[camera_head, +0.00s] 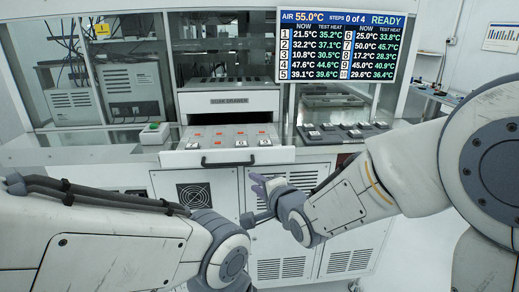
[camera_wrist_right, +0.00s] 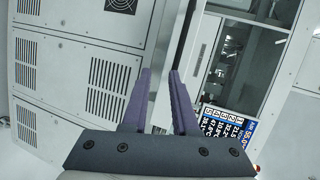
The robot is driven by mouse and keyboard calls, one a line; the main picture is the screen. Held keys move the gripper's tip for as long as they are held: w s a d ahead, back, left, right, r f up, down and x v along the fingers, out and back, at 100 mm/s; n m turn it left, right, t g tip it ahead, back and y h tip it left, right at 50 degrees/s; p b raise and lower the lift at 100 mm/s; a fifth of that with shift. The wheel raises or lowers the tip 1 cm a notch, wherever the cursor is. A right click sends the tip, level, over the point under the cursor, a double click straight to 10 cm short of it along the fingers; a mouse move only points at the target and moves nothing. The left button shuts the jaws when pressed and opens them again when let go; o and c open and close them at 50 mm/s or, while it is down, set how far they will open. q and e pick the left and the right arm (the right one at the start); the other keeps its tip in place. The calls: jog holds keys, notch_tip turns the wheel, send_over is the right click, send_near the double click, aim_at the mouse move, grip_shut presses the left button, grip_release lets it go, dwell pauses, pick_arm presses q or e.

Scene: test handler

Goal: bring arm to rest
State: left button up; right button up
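My right arm (camera_head: 340,207) comes in from the right and reaches in front of the machine. My right gripper (camera_head: 266,184) has purple fingers and hangs in front of the lower cabinet doors, just below the open drawer. In the right wrist view my right gripper (camera_wrist_right: 160,72) shows two fingers apart with nothing between them. My left arm (camera_head: 120,240) comes in from the lower left, and its wrist end is near the bottom middle. The left gripper does not show.
The open drawer (camera_head: 190,159) holds several small pieces. A tray of several dark sockets (camera_head: 340,136) lies on the counter to its right. A small box with a green button (camera_head: 154,133) stands left. The display (camera_head: 340,46) hangs above. Vented cabinet doors (camera_head: 282,268) stand below.

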jog(key=s+d+f+n+g+h, duration=0.25)
jog(key=d+f, duration=0.25)
jog(key=d, duration=0.3)
jog(key=s+d+f+n+g+h, duration=0.25)
jog(key=d+f+n, duration=0.2)
jog(key=d, duration=0.25)
jog(key=s+d+f+n+g+h, duration=0.2)
jog(key=s+d+f+n+g, duration=0.3)
jog(key=s+d, duration=0.5)
jog(key=s+a+r+n+g, duration=0.1)
jog(key=s+a+r+n, duration=0.1)
jog(key=s+a, duration=0.5)
jog(key=s+a+r+n+g+y, duration=0.1)
jog(key=s+a+r+n, duration=0.2)
jog(key=s+a, duration=0.5)
jog(key=shift+s+a+r+n+g, duration=0.2)
jog(key=shift+a+n+g, duration=0.25)
jog(key=shift+n, duration=0.45)
